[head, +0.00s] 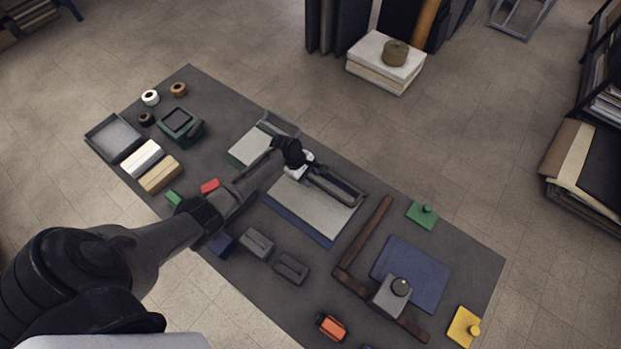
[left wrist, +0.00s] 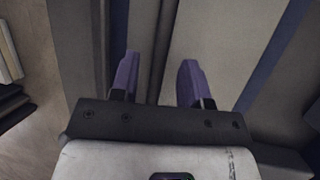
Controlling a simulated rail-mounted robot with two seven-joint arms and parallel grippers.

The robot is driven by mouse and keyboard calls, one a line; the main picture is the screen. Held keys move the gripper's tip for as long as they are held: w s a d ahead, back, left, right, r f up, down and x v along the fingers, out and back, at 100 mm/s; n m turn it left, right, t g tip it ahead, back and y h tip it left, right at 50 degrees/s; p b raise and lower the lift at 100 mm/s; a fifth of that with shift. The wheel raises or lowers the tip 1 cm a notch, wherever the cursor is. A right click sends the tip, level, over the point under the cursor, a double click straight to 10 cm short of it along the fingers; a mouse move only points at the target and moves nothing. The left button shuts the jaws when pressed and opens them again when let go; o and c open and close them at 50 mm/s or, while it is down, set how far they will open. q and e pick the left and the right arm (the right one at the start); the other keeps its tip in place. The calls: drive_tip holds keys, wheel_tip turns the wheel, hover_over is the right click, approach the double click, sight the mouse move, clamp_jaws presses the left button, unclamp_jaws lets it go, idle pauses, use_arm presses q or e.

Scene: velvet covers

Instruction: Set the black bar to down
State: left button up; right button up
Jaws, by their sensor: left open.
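The black bar (head: 337,186) is a long dark bar along the far side of a pale board on a blue cover (head: 300,219). I cannot tell its exact height or tilt. My left gripper (head: 300,171) is at the bar's left end, its arm reaching across from the left. In the left wrist view its two purple fingers (left wrist: 158,78) stand apart. A dark grey strip (left wrist: 150,42), probably the bar, runs lengthwise between and beyond them; contact is not clear. My right gripper is out of view.
The dark mat (head: 235,270) carries several blocks, a brown wooden square (head: 363,238), a blue sheet (head: 418,272) and a grey weight (head: 391,297). A green-and-white framed piece (head: 248,146) stands close left of the gripper. White books (head: 384,66) lie beyond the mat.

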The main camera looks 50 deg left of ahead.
use_arm(q)
drive_tip(key=shift+w+d+f, duration=0.15)
drive_tip(key=shift+d+f, duration=0.05)
drive_tip(key=shift+f, duration=0.4)
drive_tip(key=shift+c, duration=0.4)
clamp_jaws()
